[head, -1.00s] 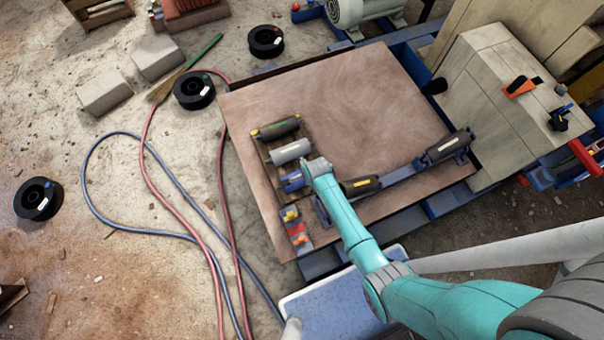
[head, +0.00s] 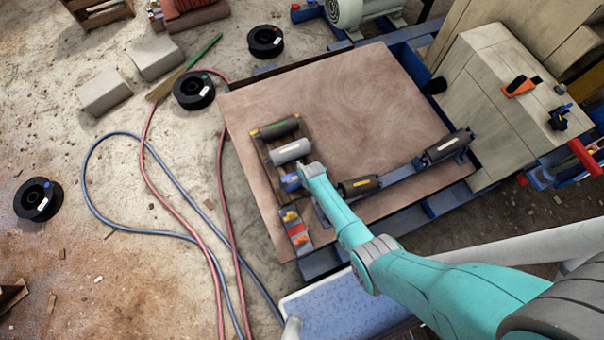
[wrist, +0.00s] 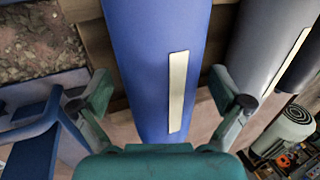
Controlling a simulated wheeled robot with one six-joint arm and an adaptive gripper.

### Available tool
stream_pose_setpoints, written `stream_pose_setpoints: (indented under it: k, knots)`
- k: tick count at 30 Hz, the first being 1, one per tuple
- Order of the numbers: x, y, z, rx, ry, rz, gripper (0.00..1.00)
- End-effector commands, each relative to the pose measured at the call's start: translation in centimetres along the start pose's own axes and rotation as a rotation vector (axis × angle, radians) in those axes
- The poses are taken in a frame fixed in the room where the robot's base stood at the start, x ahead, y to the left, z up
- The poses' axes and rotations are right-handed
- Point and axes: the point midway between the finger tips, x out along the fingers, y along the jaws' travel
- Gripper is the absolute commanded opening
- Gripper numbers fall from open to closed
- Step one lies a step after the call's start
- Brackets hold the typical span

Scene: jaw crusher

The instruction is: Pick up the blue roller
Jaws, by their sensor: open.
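The blue roller (wrist: 150,60) fills the middle of the wrist view, with a pale label strip along it. My gripper (wrist: 170,95) is open, with one finger on each side of the blue roller; I cannot tell whether the fingers touch it. In the head view the blue roller (head: 290,183) lies in a wooden rack (head: 262,150), mostly hidden by my arm's end. A grey roller (head: 290,151) lies beside it in the rack, and a dark green roller (head: 278,128) lies beyond that.
The rack stands on a brown board (head: 340,100). A frame rail with dark rollers (head: 443,147) runs to the right of my arm. A small tray with coloured parts (head: 295,228) sits just below the rack. The upper board is clear.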

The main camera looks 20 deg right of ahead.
Motion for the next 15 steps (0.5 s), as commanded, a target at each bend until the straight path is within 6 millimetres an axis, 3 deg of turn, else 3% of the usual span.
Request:
stream_pose_setpoints:
  k: [5, 6, 15]
  knots:
    - [0.00, -0.04, 0.00, 0.000, 0.000, -0.001, 1.00]
    - [-0.01, -0.04, 0.00, 0.000, 0.000, -0.001, 0.95]
    - [-0.01, -0.03, 0.00, 0.000, 0.000, -0.001, 0.20]
